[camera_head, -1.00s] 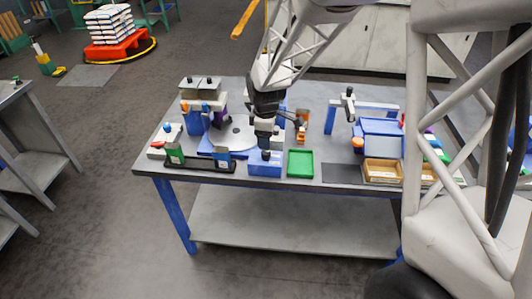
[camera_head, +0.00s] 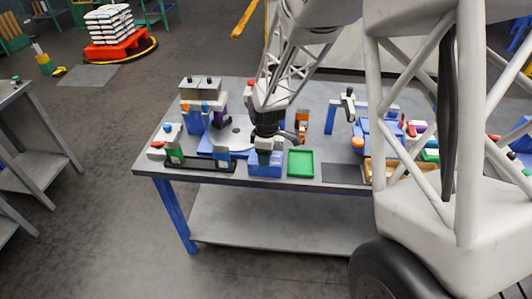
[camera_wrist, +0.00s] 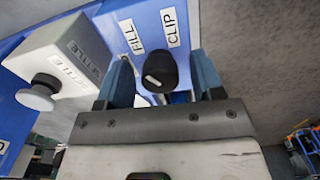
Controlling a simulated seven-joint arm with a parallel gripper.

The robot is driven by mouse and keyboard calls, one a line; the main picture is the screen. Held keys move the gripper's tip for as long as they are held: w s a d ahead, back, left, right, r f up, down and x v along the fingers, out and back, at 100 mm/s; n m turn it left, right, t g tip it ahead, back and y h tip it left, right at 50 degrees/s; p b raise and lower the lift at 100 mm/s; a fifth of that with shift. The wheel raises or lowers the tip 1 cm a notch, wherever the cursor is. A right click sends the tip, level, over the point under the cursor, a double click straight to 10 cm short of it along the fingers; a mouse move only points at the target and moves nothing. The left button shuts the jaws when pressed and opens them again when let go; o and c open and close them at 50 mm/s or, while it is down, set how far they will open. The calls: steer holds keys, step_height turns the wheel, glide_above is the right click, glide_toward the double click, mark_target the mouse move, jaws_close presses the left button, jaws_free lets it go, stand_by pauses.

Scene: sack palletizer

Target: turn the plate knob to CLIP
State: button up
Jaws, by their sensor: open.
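In the wrist view the plate knob (camera_wrist: 157,72) is black with a short white mark on its face. It sits on a blue plate (camera_wrist: 149,15) with a FILL label (camera_wrist: 130,37) and, right of that, a CLIP label (camera_wrist: 170,27). The white mark lies on the knob's lower left part; I cannot tell which label it points to. My gripper (camera_wrist: 162,66) is open, one finger on either side of the knob, with a visible gap to each. In the head view my gripper (camera_head: 264,150) is over the blue box (camera_head: 264,170) at the table's front; the knob is hidden there.
A grey box with a pale round button (camera_wrist: 38,93) stands left of the knob in the wrist view. In the head view a green tray (camera_head: 300,163) is right of the blue box, and a black rack (camera_head: 200,165) is left. A dark mat (camera_head: 342,173) lies further right.

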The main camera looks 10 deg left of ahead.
steer(key=shift+c, duration=0.4)
steer(key=c, duration=0.8)
steer(key=shift+c, duration=0.2)
steer(key=shift+m, duration=0.4)
steer(key=m, duration=1.1)
